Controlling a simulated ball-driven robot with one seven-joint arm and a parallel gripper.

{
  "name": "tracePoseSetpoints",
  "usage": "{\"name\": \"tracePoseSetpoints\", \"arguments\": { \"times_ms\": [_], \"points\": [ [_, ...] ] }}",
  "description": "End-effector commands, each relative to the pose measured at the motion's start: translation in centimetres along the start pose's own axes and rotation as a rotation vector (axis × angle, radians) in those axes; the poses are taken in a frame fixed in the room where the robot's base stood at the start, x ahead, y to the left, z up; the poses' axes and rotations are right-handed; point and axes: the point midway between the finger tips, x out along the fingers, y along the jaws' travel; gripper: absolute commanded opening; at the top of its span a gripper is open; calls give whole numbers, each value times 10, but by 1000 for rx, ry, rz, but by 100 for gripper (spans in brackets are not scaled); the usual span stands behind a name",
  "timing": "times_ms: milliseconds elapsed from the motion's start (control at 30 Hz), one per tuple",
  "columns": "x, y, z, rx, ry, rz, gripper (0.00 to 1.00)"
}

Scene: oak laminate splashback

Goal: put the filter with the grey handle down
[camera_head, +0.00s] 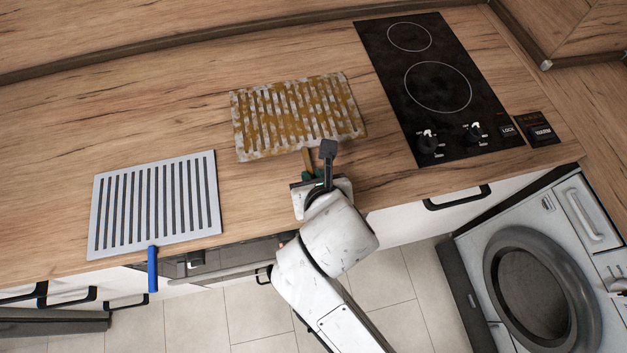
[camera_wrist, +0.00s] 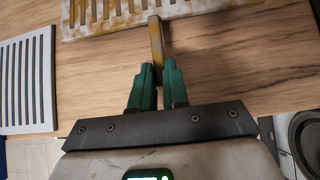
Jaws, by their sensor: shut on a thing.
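A slotted filter (camera_head: 298,115), white-grey with heavy yellow-brown stains, is over the wooden counter left of the hob. Its lower edge shows at the top of the wrist view (camera_wrist: 110,25). Its short handle (camera_wrist: 156,45) looks yellow-brown, not clearly grey. My gripper (camera_head: 311,175) is shut on this handle, with the green fingers (camera_wrist: 158,72) on both sides of it. The filter looks about level and close to the counter; I cannot tell whether it touches. A shadow lies on the wood beside the handle.
A clean grey filter (camera_head: 155,205) with a blue handle (camera_head: 152,270) lies at the left, its handle jutting past the front edge. The black hob (camera_head: 440,85) is at the right. Bare counter (camera_head: 130,125) lies behind and between. A washing machine (camera_head: 540,270) stands below right.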

Motion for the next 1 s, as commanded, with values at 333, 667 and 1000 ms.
{"name": "tracePoseSetpoints", "arguments": {
  "times_ms": [333,667,1000],
  "points": [
    [13,0,-14,0,-2,1,0],
    [17,0,-18,0,0,0,0],
    [21,0,-24,-1,2,0,20]
  ]
}}
